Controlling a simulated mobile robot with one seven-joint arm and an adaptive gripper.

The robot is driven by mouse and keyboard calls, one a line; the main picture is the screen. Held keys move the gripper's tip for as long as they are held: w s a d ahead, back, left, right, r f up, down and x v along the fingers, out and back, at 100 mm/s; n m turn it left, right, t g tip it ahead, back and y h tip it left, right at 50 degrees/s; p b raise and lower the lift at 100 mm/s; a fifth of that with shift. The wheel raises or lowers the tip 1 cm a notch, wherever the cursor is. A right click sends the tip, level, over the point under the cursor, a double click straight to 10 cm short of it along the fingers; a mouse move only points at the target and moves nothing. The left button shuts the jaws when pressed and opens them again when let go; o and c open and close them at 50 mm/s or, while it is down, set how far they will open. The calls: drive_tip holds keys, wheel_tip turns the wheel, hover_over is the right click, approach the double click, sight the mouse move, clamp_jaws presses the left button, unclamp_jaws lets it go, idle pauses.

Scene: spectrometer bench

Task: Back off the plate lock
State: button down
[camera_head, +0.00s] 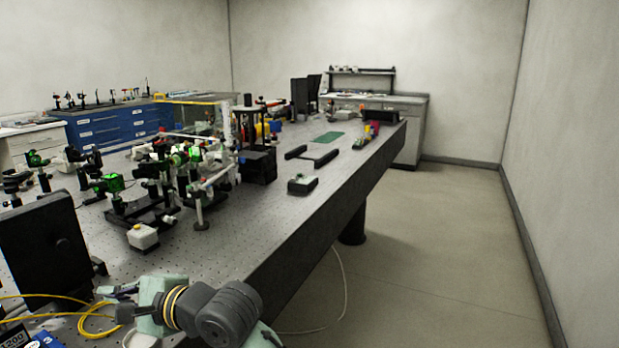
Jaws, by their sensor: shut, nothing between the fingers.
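My arm, mint green and dark grey, enters at the bottom of the head view, at the near end of the bench. My gripper (112,293) appears to be at its left end, small and partly hidden by the wrist; it is shut and empty. A large black upright plate (38,240) stands at the left, on the bench, beyond and left of my gripper. A rounded dark shape, perhaps a knob, shows on its face. I cannot tell for sure which part is the plate lock. No contact between gripper and plate is visible.
The perforated optical bench (245,235) carries dense mounts with green-lit optics (115,183) and a small white-topped box (143,237). Yellow cable loops (95,318) lie near my gripper. A black-and-grey box (302,184) sits near the right edge. The floor (440,260) at right is clear.

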sight(90, 294)
drive_tip(key=shift+w+d+f, duration=0.2)
drive_tip(key=shift+d+f, duration=0.15)
drive_tip(key=shift+f, duration=0.35)
drive_tip(key=shift+w+a+f, duration=0.1)
drive_tip(key=shift+a+f, duration=0.1)
drive_tip(key=a, duration=0.1)
drive_tip(key=w+a, duration=0.1)
drive_tip(key=a, duration=0.1)
drive_tip(key=a+p, duration=0.1)
drive_tip(key=shift+w+a+r, duration=0.2)
drive_tip(key=shift+w+a, duration=0.1)
drive_tip(key=shift+w, duration=0.1)
drive_tip(key=shift+p+x, duration=0.45)
drive_tip(key=shift+x, duration=0.35)
drive_tip(key=shift+s+a+f, duration=0.15)
drive_tip(key=shift+s+f, duration=0.3)
